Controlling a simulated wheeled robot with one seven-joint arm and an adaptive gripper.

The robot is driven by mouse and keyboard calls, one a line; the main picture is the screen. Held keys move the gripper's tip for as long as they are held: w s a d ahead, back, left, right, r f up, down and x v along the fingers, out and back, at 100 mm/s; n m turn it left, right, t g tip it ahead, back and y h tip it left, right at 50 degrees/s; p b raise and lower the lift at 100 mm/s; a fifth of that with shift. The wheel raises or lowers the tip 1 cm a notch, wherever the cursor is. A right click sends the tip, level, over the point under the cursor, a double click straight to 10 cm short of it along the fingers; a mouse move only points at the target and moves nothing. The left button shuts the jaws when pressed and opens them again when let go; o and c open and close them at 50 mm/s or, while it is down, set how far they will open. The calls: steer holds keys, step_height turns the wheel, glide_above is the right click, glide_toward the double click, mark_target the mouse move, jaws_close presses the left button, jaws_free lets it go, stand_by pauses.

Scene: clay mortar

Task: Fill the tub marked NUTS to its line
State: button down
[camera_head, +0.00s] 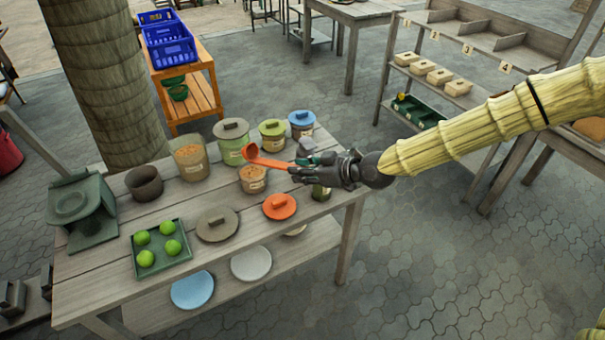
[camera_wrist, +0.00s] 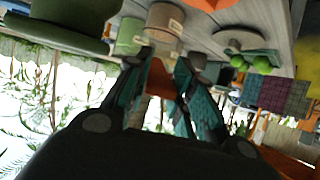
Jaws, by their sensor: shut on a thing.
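My gripper (camera_head: 302,168) is shut on the handle of an orange scoop (camera_head: 268,162). The scoop's bowl hangs above and a little left of a small open tub (camera_head: 253,184) with orange-brown contents and a label I cannot read. I cannot tell what the bowl holds. In the wrist view the orange handle (camera_wrist: 160,80) shows between the teal fingers. A larger open tub (camera_head: 190,170) with brownish contents stands to the left. Its label and the fill lines are too small to read. An orange lid (camera_head: 279,206) and a taupe lid (camera_head: 217,224) lie flat in front.
Lidded tubs stand behind: taupe-lidded (camera_head: 232,150), green-lidded (camera_head: 272,142) and blue-lidded (camera_head: 302,130). A dark bowl (camera_head: 144,183), a green stand (camera_head: 80,207) and a tray (camera_head: 144,274) of green balls are on the left. A small dark green jar (camera_head: 321,193) stands below my gripper.

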steer(key=shift+w+a+r+g+h+p, duration=0.1)
steer(key=shift+a+r+g+h+p, duration=0.2)
steer(key=shift+r+p, duration=0.6)
steer(key=shift+w+a+r+g+h+p, duration=0.15)
steer(key=shift+r+h+p, duration=0.4)
steer(key=shift+p, duration=0.65)
steer(key=shift+w+a+r+g+h+p, duration=0.15)
steer(key=shift+a+r+h+p, duration=0.15)
steer(key=shift+r+p, duration=0.65)
steer(key=w+a+r+g+h+p, duration=0.4)
steer(key=a+r+h+p, duration=0.6)
steer(key=p, duration=0.4)
steer(key=shift+w+r+g+p, duration=0.4)
steer(key=shift+r, duration=0.35)
steer(key=shift+a, duration=0.1)
steer(key=c, duration=1.7)
jaws_free()
steer(key=shift+c, duration=0.2)
jaws_close()
